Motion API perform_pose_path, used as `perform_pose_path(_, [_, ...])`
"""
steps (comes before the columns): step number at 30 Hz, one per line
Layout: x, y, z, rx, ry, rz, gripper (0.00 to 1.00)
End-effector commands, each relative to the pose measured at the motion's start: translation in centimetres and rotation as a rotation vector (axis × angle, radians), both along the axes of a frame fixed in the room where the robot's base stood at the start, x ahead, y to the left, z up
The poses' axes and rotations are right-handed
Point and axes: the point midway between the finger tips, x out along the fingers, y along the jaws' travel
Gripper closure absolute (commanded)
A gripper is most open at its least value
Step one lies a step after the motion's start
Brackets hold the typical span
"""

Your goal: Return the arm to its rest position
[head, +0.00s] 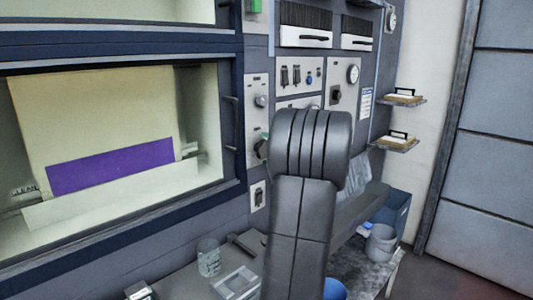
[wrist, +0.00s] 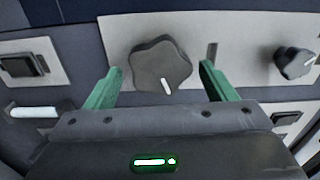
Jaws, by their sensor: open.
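My gripper (wrist: 158,80) shows in the wrist view with its two green fingers spread wide and nothing between them. A dark lobed knob (wrist: 160,62) with a white mark sits on a light panel plate (wrist: 120,32), just beyond the fingertips and in line with the gap. I cannot tell whether a finger touches it. In the head view my arm stands in front of the control panel. The arm hides the gripper there, and part of the panel behind it.
A smaller knob (wrist: 295,63) is to the right and a dark switch (wrist: 18,66) to the left. A windowed chamber (head: 110,140) with a purple strip (head: 110,165) is at left. A bench below holds a beaker (head: 208,257). Wall shelves (head: 398,145) stand right.

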Motion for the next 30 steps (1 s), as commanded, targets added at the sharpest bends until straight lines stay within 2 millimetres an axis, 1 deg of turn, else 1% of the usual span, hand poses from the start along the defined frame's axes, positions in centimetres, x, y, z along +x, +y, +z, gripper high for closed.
perform_pose_path(5, [-0.5,-0.6,-0.1,0.003,0.003,-0.001,0.22])
perform_pose_path(8, [-1.3,-1.4,-0.1,0.006,0.006,-0.003,0.22])
perform_pose_path(21, [-7.3,-7.5,-0.2,0.006,0.006,-0.004,0.22])
perform_pose_path(27, [-9.9,-10.0,-0.2,0.006,0.007,-0.004,0.22])
perform_pose_path(28, [-9.7,-9.7,-0.1,0.007,0.008,0.0,0.22])
perform_pose_path(30, [-8.5,-8.4,0.1,0.007,0.007,0.005,0.22])
